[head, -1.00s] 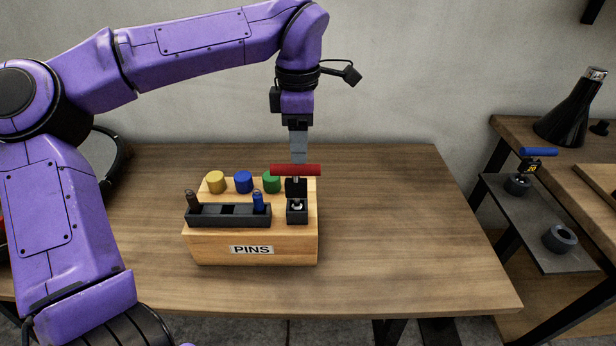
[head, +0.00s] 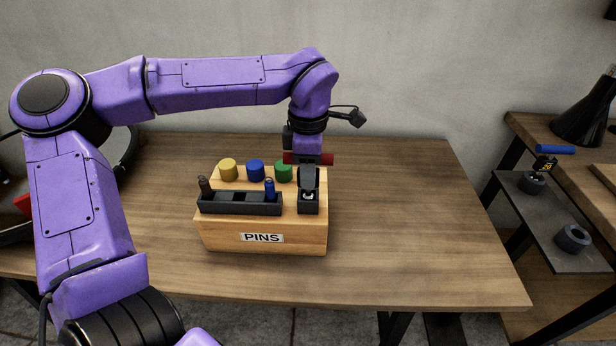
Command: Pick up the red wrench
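The red wrench (head: 326,159) has a red crossbar handle and stands in the dark holder (head: 308,208) at the right end of the wooden PINS block (head: 222,232). My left gripper (head: 308,175) has come down from above onto the middle of the red handle. The handle's ends show on both sides of it. Dark grey finger parts cover the wrench's shaft, so whether the fingers have closed on it cannot be told. My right gripper is not in view.
Yellow (head: 228,170), blue (head: 255,171) and green (head: 283,172) pegs stand at the block's back. A black tray (head: 240,209) holds brown and blue pins. The wooden table (head: 420,230) is clear to the right. A side shelf (head: 545,215) bears a blue-handled tool (head: 555,149) and a dark ring (head: 572,238).

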